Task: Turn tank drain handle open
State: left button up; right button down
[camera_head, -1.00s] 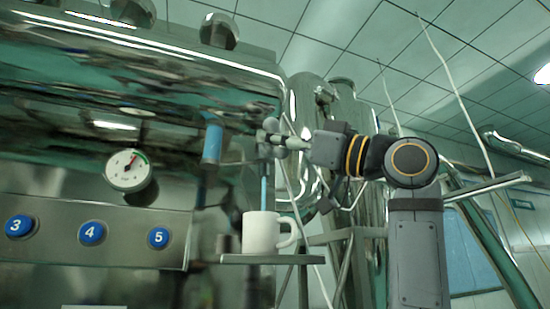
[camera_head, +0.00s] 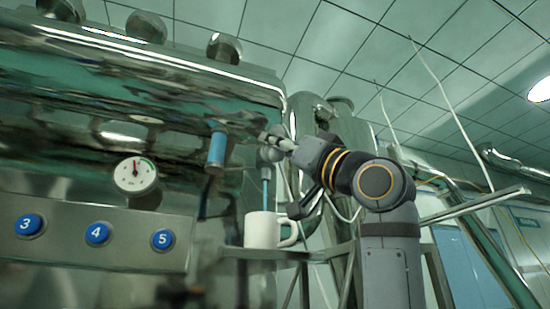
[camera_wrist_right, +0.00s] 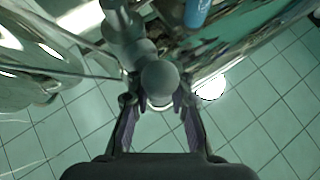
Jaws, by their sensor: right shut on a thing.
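The tank (camera_head: 90,75) is a large shiny metal body filling the left of the head view. A grey round-ended valve handle (camera_wrist_right: 160,82) lies between my right fingers in the right wrist view. My right gripper (camera_head: 272,143) is shut on it in the head view, and its fingers (camera_wrist_right: 157,103) flank the knob in the wrist view. A thin blue vertical streak (camera_head: 266,190), perhaps liquid, runs below it toward the white mug (camera_head: 263,230). A blue cylindrical grip (camera_head: 216,149) is just left of the gripper; it also shows in the wrist view (camera_wrist_right: 197,12). My left gripper is not in view.
The mug stands on a small metal shelf (camera_head: 270,254) under the valve. A pressure gauge (camera_head: 135,175) and blue numbered buttons (camera_head: 97,233) are on the tank front at left. Metal columns (camera_head: 355,135) stand behind my right arm.

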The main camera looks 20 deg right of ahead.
jog(key=c, duration=1.2)
grip_release()
jog(key=shift+s, duration=0.1)
jog(key=v, duration=1.2)
jog(key=shift+d, duration=0.1)
